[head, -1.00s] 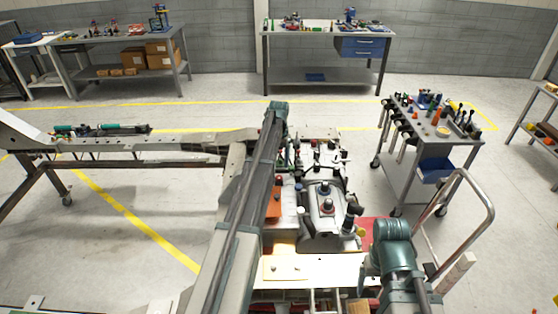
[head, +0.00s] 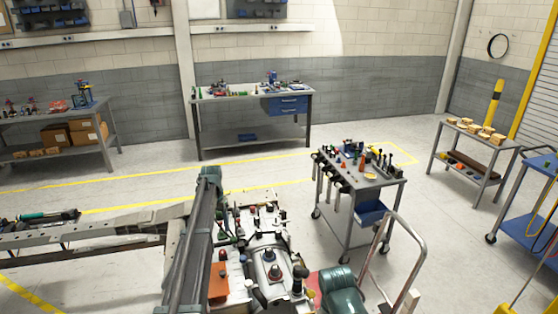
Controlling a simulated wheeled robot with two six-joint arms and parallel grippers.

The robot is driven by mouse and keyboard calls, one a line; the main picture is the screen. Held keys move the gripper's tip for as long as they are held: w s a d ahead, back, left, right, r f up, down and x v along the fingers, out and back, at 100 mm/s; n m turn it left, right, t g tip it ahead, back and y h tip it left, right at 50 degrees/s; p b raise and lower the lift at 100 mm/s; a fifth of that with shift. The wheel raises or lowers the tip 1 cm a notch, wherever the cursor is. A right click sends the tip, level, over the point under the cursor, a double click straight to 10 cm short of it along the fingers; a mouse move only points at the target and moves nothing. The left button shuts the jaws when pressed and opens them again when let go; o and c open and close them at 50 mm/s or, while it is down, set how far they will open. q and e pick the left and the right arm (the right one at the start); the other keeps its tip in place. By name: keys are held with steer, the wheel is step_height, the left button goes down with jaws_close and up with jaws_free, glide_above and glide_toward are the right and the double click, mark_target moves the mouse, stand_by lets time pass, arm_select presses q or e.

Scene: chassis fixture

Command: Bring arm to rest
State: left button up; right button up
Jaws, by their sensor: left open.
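My left arm (head: 187,250) rises from the lower edge to a dark green joint (head: 210,178), in front of the left side of the chassis fixture. Its gripper is open, but its fingers are mostly hidden and hard to make out among the parts there. I see nothing held. My right gripper is out of view.
A long chassis rail (head: 95,232) runs left from the fixture. A workbench (head: 255,92) stands at the back wall. A shelf cart (head: 470,150) stands farther right. Open floor lies between them.

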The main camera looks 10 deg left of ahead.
arm_select(q)
steer(key=s+d+f+m+b, duration=0.1)
steer(key=s+d+f+b, duration=0.35)
steer(key=s+d, duration=0.85)
steer(key=s+d+f+m+b, duration=0.2)
steer(key=s+d+f+b, duration=0.25)
steer(key=s+d, duration=0.85)
steer(key=s+d+f+b, duration=0.1)
steer(key=s+d, duration=0.2)
steer(key=s, duration=0.2)
steer(key=s+d+f+y+b, duration=0.1)
steer(key=s+d+f, duration=0.1)
steer(key=s, duration=0.3)
steer(key=shift+s+d+m+b, duration=0.3)
steer(key=shift+s+d+b, duration=0.1)
steer(key=shift+d, duration=0.35)
